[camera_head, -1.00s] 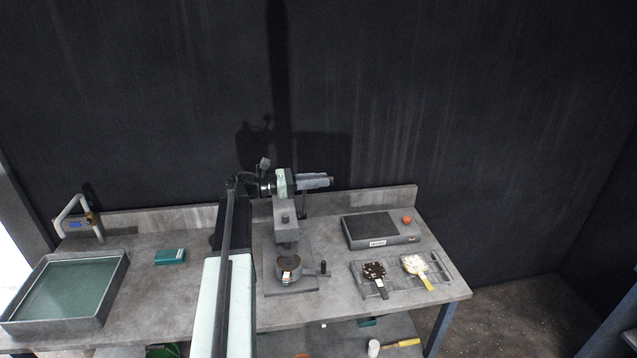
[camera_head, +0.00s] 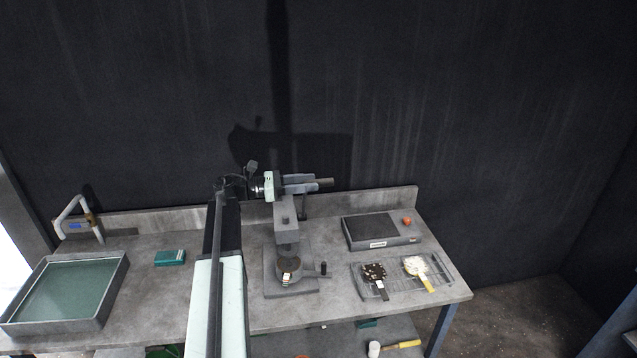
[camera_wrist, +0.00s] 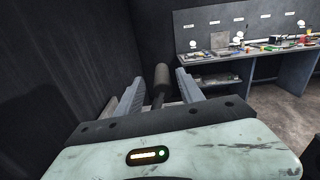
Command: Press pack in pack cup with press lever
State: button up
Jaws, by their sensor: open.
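The grey press (camera_head: 287,215) stands upright on the bench, with the pack cup (camera_head: 290,268) under its ram. A small pale piece (camera_head: 287,277) shows at the cup's front; whether it is the pack I cannot tell. The press lever's brown grip (camera_head: 325,182) sticks out to the right at the top of the press. My gripper (camera_head: 300,184) is open beside the lever at the press top. In the wrist view the lever grip (camera_wrist: 161,78) stands between my two spread fingers, with gaps on both sides. The pack inside the cup is largely hidden.
A teal box (camera_head: 170,257) and a large tray (camera_head: 110,290) are to the left. A dark wall stands behind the bench.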

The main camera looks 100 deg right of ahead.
jog(key=w, duration=0.4)
dwell(0.3)
